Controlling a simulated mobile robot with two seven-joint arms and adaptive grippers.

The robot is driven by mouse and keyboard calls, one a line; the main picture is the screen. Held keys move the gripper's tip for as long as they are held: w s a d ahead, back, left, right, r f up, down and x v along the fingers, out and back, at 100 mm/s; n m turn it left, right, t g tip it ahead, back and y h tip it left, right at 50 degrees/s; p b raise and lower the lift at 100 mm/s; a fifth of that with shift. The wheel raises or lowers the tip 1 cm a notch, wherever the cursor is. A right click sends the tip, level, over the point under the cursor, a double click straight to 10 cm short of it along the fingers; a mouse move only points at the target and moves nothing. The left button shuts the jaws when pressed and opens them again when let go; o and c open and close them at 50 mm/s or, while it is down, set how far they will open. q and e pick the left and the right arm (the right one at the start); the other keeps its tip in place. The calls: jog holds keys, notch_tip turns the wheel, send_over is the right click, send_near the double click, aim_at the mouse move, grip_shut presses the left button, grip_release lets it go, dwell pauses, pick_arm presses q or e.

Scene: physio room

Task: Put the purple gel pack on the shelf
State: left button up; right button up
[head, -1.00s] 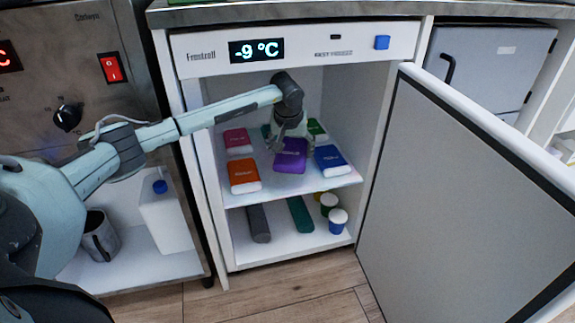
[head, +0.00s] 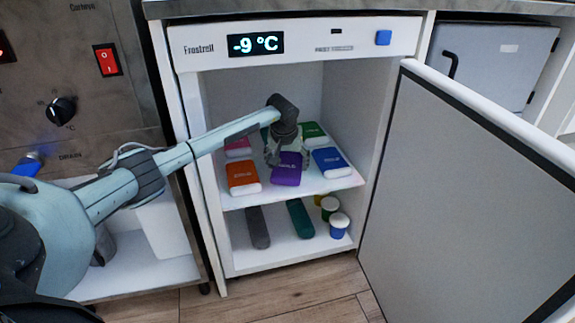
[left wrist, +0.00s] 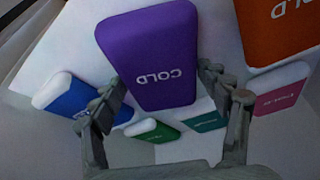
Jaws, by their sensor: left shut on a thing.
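The purple gel pack (head: 286,174) is at the upper shelf (head: 233,201) of the open freezer, between the orange and blue packs near the front. My left gripper (head: 287,158) is shut on its rear part from above. In the left wrist view the purple pack (left wrist: 150,45) lies between the fingers (left wrist: 163,84), one on each side. The pack looks about level with its neighbours; whether its underside touches the shelf is hidden. My right gripper is not in view.
An orange pack (head: 243,177) is close on the left and a blue pack (head: 331,162) on the right. Pink (head: 238,147) and green (head: 314,134) packs lie behind. The freezer door (head: 460,200) stands open at right. Rolls and tubs (head: 340,226) sit below.

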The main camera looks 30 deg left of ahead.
pick_arm(q)
jog(key=shift+f, duration=0.1)
jog(key=o, duration=1.4)
